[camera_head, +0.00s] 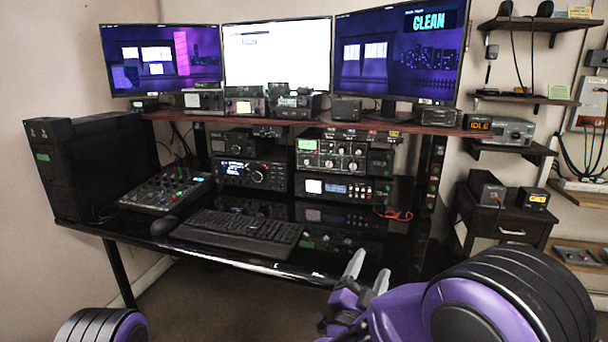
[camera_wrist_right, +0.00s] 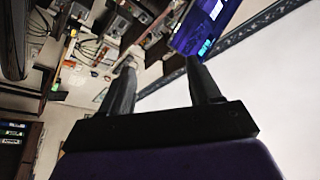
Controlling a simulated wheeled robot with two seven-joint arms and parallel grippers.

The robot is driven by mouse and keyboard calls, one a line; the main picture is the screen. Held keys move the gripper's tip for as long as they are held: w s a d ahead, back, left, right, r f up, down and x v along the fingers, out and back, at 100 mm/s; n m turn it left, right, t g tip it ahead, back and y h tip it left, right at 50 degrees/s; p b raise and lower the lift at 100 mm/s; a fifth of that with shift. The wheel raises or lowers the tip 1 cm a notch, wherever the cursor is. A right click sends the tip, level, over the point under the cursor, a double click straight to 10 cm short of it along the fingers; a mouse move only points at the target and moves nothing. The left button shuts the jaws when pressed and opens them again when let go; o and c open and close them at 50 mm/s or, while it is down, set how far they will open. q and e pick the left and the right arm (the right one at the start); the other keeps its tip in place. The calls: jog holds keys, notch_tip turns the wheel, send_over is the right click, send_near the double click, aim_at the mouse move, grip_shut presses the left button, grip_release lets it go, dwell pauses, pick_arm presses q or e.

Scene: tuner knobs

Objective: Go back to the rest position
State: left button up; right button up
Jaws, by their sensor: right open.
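My right gripper (camera_head: 367,273) is in front of the desk's front edge, at the lower middle right of the head view. Its two grey fingers point up and stand apart, with nothing between them. In the right wrist view the two dark fingers (camera_wrist_right: 162,92) are also spread and empty. The tuner unit with several knobs (camera_head: 332,152) sits in the stack of radio gear under the desk shelf. The gripper is apart from it and from the desk. My left gripper is out of view; only a rounded purple and black part of mine shows at the lower left.
The glossy black desk (camera_head: 285,268) holds a keyboard (camera_head: 238,231), a mouse (camera_head: 164,225), a mixer (camera_head: 166,190) and a black tower (camera_head: 88,165). Three monitors (camera_head: 276,57) stand on the raised shelf. A side cabinet (camera_head: 503,224) and wall shelves are at the right. Floor in front looks clear.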

jog(key=s+d+f+n+g+y+p, duration=0.1)
jog(key=s+d+f+n+g+y, duration=0.15)
jog(key=f, duration=0.45)
jog(key=s+d+f+n+g+y+p, duration=0.1)
jog(key=s+d+f+n+g+y, duration=0.2)
jog(key=f, duration=0.5)
jog(key=s+d+f+n+g+y+p, duration=0.1)
jog(key=s+d+f+n+g+y, duration=0.1)
jog(key=s+f, duration=0.4)
jog(key=s+d+f+g+p, duration=0.1)
jog(key=s+d+f+g, duration=0.1)
jog(key=s, duration=0.6)
jog(key=s+d+f+g+p, duration=0.1)
jog(key=s+d+f+g, duration=0.2)
jog(key=s, duration=0.6)
jog(key=s+d+f+g+p, duration=0.1)
jog(key=s+d+f+g, duration=0.2)
jog(key=s+f, duration=0.3)
jog(key=s+d, duration=0.1)
jog(key=s, duration=0.1)
jog(key=shift+s+m, duration=0.35)
jog(key=shift+s, duration=0.05)
jog(key=shift+h, duration=0.25)
jog(key=shift+w, duration=0.25)
